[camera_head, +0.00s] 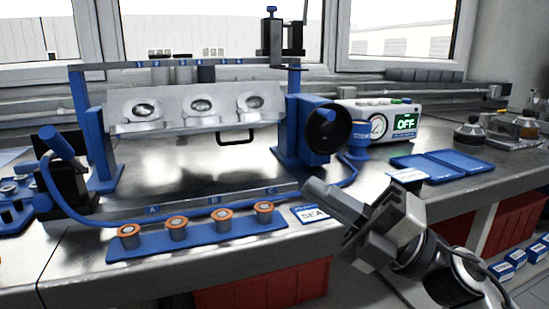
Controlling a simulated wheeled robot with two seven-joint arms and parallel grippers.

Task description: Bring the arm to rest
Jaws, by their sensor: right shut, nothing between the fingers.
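My right gripper (338,213) reaches in from the lower right, in front of the bench (75,261). Its fingers are shut with nothing between them. They point up and left, close to the white label plate at the bench's front edge. In this single view I cannot tell whether they touch the bench. My left gripper is not in view.
A blue strip (255,249) with several orange-topped cylinders lies along the front edge. Behind it, a blue frame (83,115) holds a metal engine part (172,108). A gauge box (374,123) reading OFF and a blue tray (458,160) stand right. Blue-white boxes (516,258) sit low right.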

